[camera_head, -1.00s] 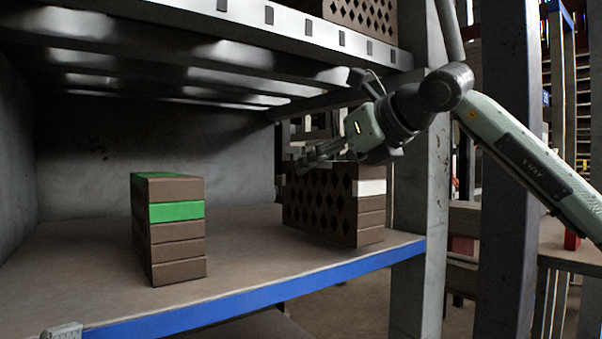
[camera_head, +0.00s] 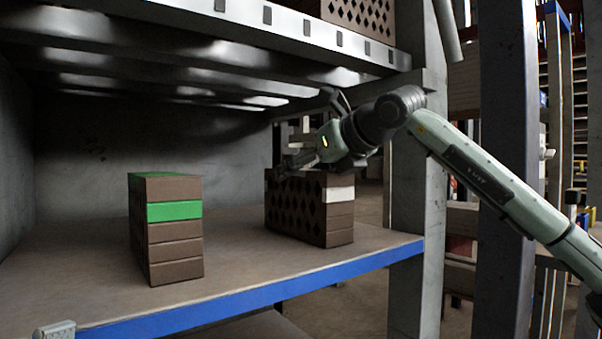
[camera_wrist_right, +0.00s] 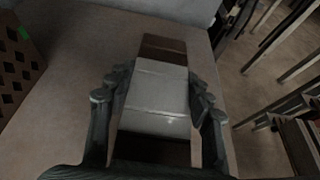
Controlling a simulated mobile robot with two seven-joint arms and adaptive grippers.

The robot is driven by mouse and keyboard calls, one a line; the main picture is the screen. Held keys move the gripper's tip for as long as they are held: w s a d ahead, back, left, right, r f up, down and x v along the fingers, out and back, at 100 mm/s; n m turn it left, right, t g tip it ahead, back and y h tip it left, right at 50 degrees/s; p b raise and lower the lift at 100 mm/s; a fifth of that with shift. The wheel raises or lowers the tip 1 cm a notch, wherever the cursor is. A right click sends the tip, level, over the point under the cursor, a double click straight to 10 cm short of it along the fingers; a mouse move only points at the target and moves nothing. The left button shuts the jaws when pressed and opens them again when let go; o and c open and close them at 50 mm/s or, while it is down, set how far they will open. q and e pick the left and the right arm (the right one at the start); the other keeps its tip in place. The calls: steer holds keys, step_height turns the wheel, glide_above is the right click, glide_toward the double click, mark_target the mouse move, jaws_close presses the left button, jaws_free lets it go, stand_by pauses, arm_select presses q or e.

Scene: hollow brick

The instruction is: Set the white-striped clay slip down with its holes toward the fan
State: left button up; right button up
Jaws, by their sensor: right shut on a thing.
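The white-striped brick (camera_head: 297,210) is brown with a white band near the top of its narrow end. It is upright at the right part of the shelf, and its broad face with diamond holes faces left and forward. My right gripper (camera_head: 290,166) is over its top, shut on it. In the right wrist view the white band (camera_wrist_right: 157,95) lies between the two fingers (camera_wrist_right: 157,112). I cannot tell if its underside touches the shelf. My left gripper is not in view. I see no fan that I can make out.
A green-striped brick (camera_head: 174,230) stands on the shelf (camera_head: 235,262) to the left, and clear shelf lies between the two bricks. The shelf has a blue front edge (camera_head: 260,294). A grey upright (camera_head: 416,230) stands close on the right, and a beam (camera_head: 260,35) crosses above.

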steer(key=shift+r, duration=0.25)
steer(key=shift+f, duration=0.1)
steer(key=o, duration=0.9)
steer(key=shift+f, duration=0.25)
steer(key=o, duration=0.4)
steer(key=shift+r, duration=0.3)
steer(key=v, duration=1.2)
steer(key=shift+s+d+f+p, duration=0.1)
steer(key=shift+f+p, duration=0.1)
steer(key=shift+p, duration=0.2)
